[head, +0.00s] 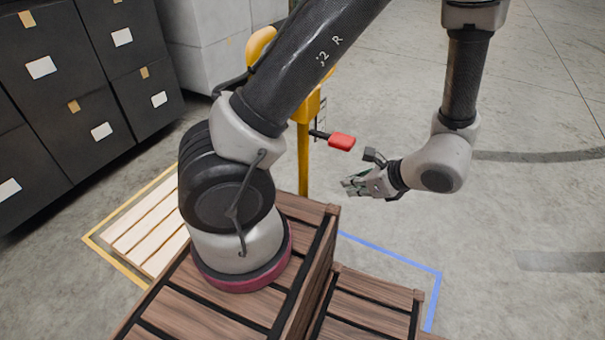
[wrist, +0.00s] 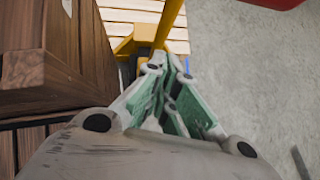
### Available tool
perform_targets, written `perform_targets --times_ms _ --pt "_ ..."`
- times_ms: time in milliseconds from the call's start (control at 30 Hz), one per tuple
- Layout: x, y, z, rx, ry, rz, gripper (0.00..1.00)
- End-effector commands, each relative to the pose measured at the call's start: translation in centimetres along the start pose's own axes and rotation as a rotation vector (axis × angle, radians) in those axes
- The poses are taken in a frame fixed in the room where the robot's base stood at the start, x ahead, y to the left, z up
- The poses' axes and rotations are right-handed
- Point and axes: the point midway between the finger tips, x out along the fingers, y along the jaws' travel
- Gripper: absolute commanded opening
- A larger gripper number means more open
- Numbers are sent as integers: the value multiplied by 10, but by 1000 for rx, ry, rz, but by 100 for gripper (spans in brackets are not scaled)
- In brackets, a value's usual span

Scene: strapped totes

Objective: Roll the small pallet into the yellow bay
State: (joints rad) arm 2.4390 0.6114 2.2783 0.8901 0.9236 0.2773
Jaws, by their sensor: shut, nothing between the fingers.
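The small pallet (head: 150,236), with pale wooden slats, lies flat on the floor at the left in the head view, partly hidden by my arm. The yellow bay (head: 103,257) is a floor outline around its visible left part. A yellow post (head: 303,160) with a red handle (head: 341,141) stands behind my arm. My gripper (head: 348,186) is shut and empty, to the right of the post and below the red handle in the picture. In the wrist view, my gripper (wrist: 166,64) points toward a yellow base (wrist: 140,45) beside pale slats (wrist: 115,12).
A blue floor outline (head: 395,257) lies at the right. Brown slatted wood with dark bands (head: 370,300) is below my arm. Black boxes (head: 45,65) and pale grey boxes (head: 200,45) stand at the upper left.

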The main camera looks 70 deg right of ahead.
Motion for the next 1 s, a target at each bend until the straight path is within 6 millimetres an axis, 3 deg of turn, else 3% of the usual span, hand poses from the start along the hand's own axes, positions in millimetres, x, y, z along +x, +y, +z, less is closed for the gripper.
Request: perform_targets --times_ms 233,633,800,1000 --pt "21 1 0 3 -2 2 0" --pt "104 2 0 4 -2 4 0" --pt "120 1 19 0 0 2 0" --pt "128 0 27 1 0 0 0"
